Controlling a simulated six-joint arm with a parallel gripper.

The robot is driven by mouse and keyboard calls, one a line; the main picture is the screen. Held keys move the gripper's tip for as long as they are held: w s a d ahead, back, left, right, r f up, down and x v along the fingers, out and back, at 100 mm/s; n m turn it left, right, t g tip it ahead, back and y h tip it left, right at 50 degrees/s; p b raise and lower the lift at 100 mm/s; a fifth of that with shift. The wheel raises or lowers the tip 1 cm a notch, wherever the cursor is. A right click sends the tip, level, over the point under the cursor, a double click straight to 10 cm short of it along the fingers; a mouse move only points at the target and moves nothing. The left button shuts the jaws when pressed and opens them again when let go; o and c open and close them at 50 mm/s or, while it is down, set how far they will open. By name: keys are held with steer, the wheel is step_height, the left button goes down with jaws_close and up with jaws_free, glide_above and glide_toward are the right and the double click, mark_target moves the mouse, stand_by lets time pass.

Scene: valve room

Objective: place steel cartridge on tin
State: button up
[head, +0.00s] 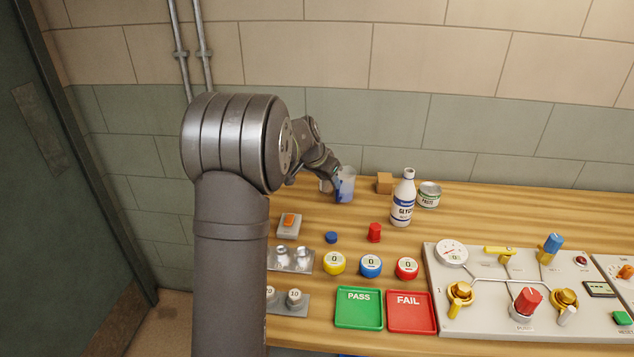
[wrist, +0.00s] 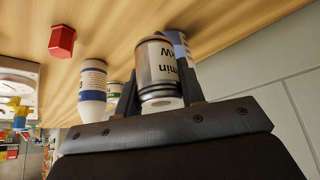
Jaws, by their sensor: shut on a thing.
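My gripper (wrist: 158,76) is shut on the steel cartridge (wrist: 160,64), a shiny metal cylinder with a pale label and dark lettering, held between the two fingers. In the head view my gripper (head: 332,176) is at the back left of the bench, beside a translucent cup with blue on it (head: 346,184); the cartridge is mostly hidden there. The tin (head: 429,196), white and green with a metal top, stands upright to the right, behind the white bottle (head: 403,200). Its top looks bare. In the wrist view the tin (wrist: 115,92) shows partly behind a finger.
The bottle and a wooden block (head: 384,182) stand between my gripper and the tin. Green (head: 359,308) and red (head: 411,312) trays and a valve panel (head: 480,300) fill the front.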

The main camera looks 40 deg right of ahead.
steer(key=shift+s+d+r, duration=0.15)
steer(key=shift+s+r, duration=0.2)
steer(key=shift+s, duration=0.1)
steer(key=shift+r, duration=0.3)
step_height(320, 180, up, 11)
steer(key=s+d+m+g, duration=0.2)
steer(key=s+d+m, duration=0.1)
steer(key=s+d, duration=2.4)
glide_above(437, 185)
steer(key=a, duration=0.2)
steer(key=f, duration=1.2)
steer(key=shift+w+a+f, duration=0.1)
steer(key=shift+w+f, duration=0.1)
steer(key=shift+f, duration=1.95)
steer(key=shift+f, duration=0.1)
